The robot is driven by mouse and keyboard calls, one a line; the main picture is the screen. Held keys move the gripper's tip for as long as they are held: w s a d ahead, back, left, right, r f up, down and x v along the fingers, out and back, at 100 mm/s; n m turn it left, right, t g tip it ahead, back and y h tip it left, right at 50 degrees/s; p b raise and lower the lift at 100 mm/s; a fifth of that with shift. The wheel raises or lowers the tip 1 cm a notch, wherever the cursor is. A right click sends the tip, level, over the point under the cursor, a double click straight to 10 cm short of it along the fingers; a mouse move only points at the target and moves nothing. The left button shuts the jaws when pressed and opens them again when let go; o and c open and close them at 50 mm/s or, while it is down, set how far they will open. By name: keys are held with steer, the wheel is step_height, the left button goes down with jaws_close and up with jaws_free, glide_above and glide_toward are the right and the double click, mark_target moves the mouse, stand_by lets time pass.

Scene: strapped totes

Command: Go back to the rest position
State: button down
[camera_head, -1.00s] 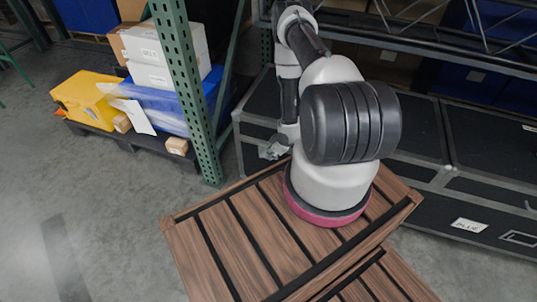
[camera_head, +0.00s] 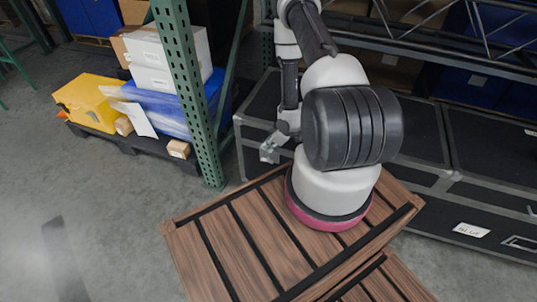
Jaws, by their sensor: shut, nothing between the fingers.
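My gripper (camera_head: 268,155) is small in the head view, just left of my arm's big round joint. It hangs low in front of the black case, above the far edge of the wooden slatted surface. Its fingers look closed, and nothing shows between them. My arm stands on the wooden slatted surface (camera_head: 228,262) and bends over toward the shelving. Part of my arm hides what lies behind it.
A green perforated rack post (camera_head: 190,90) stands left of my gripper. Black cases (camera_head: 425,145) line the back right, under a metal truss. A yellow case (camera_head: 90,100), white boxes (camera_head: 170,58) and a blue wrapped tote (camera_head: 180,118) sit at left.

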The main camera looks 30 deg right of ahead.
steer(key=shift+d+r, duration=0.1)
steer(key=shift+r, duration=0.95)
steer(key=s+d+f+m+g+h, duration=0.1)
steer(key=s+g, duration=0.1)
steer(key=s, duration=0.3)
steer(key=s+d+f+m+g, duration=0.1)
steer(key=s+d+g, duration=0.1)
steer(key=s, duration=0.3)
steer(key=s+d+r+m+g+h, duration=0.2)
steer(key=s+d+r+m+g, duration=0.15)
steer(key=r, duration=0.55)
step_height(320, 180, up, 22)
steer(key=s+a+m+h, duration=0.1)
steer(key=s+m, duration=0.1)
steer(key=s, duration=0.1)
steer(key=s+a+r+t, duration=0.2)
steer(key=a+r, duration=0.2)
steer(key=r, duration=0.5)
steer(key=s+a+r+t, duration=0.2)
steer(key=s+a+r, duration=0.1)
steer(key=r, duration=0.6)
steer(key=s+a+r+t, duration=0.2)
steer(key=a+r+t, duration=0.1)
steer(key=r, duration=0.6)
steer(key=shift+s+a+r, duration=0.15)
steer(key=shift+a, duration=0.75)
